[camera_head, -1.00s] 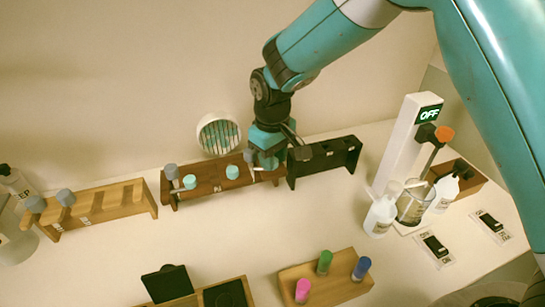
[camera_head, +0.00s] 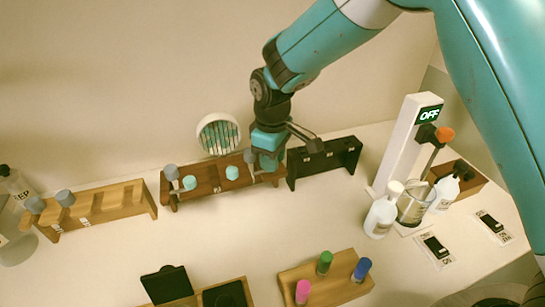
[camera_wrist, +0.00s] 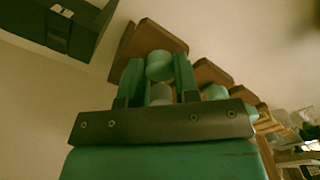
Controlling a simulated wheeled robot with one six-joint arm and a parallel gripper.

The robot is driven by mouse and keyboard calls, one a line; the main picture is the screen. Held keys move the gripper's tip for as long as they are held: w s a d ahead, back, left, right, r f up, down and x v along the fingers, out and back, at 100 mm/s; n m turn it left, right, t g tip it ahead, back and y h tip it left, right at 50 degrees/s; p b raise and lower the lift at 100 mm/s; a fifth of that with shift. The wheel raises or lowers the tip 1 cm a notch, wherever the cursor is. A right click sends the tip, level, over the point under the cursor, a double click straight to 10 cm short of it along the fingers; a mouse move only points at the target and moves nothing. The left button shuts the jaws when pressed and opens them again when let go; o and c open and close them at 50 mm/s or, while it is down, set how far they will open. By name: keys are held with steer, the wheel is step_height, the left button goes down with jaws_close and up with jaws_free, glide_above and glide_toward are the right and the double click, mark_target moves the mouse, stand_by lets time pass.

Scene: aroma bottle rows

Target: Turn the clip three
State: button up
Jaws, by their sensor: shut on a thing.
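The brown wooden rack (camera_head: 207,186) stands at the back middle and holds a row of clips with teal and grey round ends. A left clip shows a teal end (camera_head: 189,182), and a middle clip shows another teal end (camera_head: 232,173). My gripper (camera_head: 269,165) is down at the rack's right end. In the wrist view, my gripper (camera_wrist: 158,80) has its two fingers closed on either side of a clip's teal end (camera_wrist: 159,66). A grey end (camera_wrist: 161,94) sits below it. In the head view my gripper hides most of this clip.
A black rack (camera_head: 325,163) stands close right of my gripper. A light wooden rack (camera_head: 110,203) is at the left. White bottles (camera_head: 381,216) and a glass beaker (camera_head: 411,208) stand at the right. A wooden block (camera_head: 327,283) with coloured caps is in front. The middle counter is clear.

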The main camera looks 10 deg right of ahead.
steer(key=shift+a+r, duration=0.1)
steer(key=o, duration=0.9)
step_height(320, 180, up, 17)
steer(key=b, duration=0.3)
steer(key=shift+r, duration=0.15)
